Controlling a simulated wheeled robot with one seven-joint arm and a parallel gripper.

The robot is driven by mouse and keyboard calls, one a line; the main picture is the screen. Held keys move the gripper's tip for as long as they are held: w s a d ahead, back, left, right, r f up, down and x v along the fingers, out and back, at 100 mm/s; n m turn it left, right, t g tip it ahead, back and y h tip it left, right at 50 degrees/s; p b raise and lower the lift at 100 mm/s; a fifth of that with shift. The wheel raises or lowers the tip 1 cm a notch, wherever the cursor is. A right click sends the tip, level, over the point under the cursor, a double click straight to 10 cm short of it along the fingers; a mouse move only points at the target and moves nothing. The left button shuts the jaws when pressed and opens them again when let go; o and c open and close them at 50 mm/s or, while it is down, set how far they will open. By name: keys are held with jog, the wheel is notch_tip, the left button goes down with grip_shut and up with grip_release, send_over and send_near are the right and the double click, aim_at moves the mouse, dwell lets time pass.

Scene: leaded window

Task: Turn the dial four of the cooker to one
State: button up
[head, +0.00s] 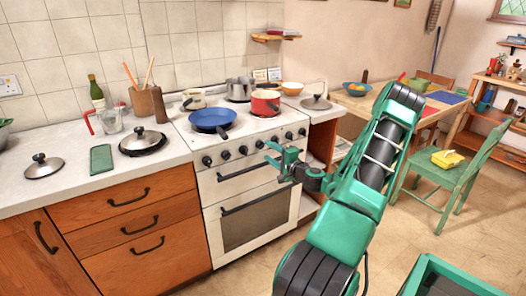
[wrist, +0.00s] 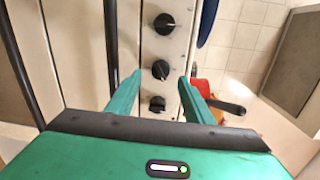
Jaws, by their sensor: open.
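The white cooker (head: 250,215) stands in the counter run, with a row of several black dials along its front panel. My gripper (head: 270,153) is open and empty in front of the panel, right of the row's middle. In the wrist view three dials show in a column. The middle dial (wrist: 160,69) appears between and just beyond my fingertips (wrist: 160,79), without visible contact. Another dial (wrist: 164,23) is above it, and a third dial (wrist: 157,103) lies between the fingers. Pale marks show on the dials; I cannot read the numbers or tell which is four.
A blue pan (head: 211,119) and a red pot (head: 265,103) stand on the hob. The upper oven handle (head: 238,172) runs just below the dials. A wooden drawer unit (head: 140,225) is on the left; a green chair (head: 455,180) stands right.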

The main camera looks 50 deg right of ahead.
jog(key=v, duration=0.5)
jog(key=shift+s+a, duration=0.2)
jog(key=shift+s, duration=0.15)
jog(key=shift+w, duration=0.1)
jog(key=a+f+n+g+y, duration=0.2)
jog(key=a+n+g+y, duration=0.9)
jog(key=a, duration=1.1)
jog(key=s+a+r+n+g+h, duration=0.1)
jog(key=s+a+r+g+h, duration=0.2)
jog(key=s+r, duration=0.4)
jog(key=s+a+r+n+g+h, duration=0.2)
jog(key=s+r, duration=0.5)
jog(key=s, duration=1.2)
jog(key=a+h, duration=0.1)
jog(key=h, duration=0.1)
jog(key=shift+s+a+r+n+g+h, duration=0.15)
jog(key=shift+s+a+n+g+h, duration=0.15)
jog(key=shift+a+g, duration=0.1)
